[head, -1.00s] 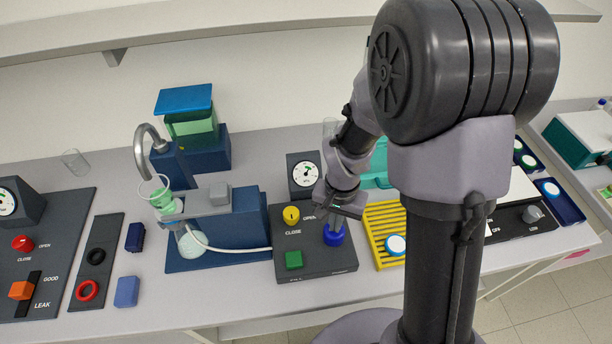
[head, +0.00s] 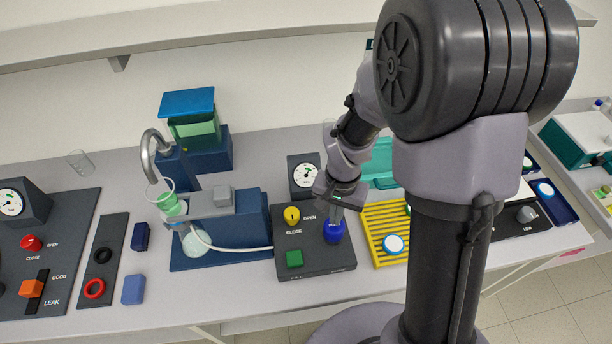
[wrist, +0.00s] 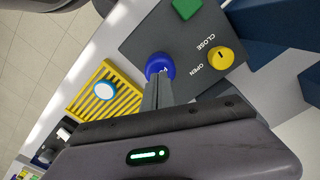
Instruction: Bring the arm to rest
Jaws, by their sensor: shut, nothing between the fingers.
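My gripper (head: 340,209) is shut and empty, pointing down over the dark control panel (head: 318,262). Its fingertips are at the blue knob (head: 334,232) on the panel's right side; I cannot tell if they touch it. In the wrist view, the shut fingers (wrist: 158,88) reach to the edge of the blue knob (wrist: 160,66). The panel also has a yellow knob (head: 291,215) between CLOSE and OPEN marks and a green square button (head: 294,259).
A gauge (head: 304,175) stands behind the panel. The yellow rack (head: 376,222) with a white-topped cap (head: 393,243) is close on the right. A blue filter stand (head: 251,230) with flask (head: 196,243) and a tube is on the left. Bare bench lies in front.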

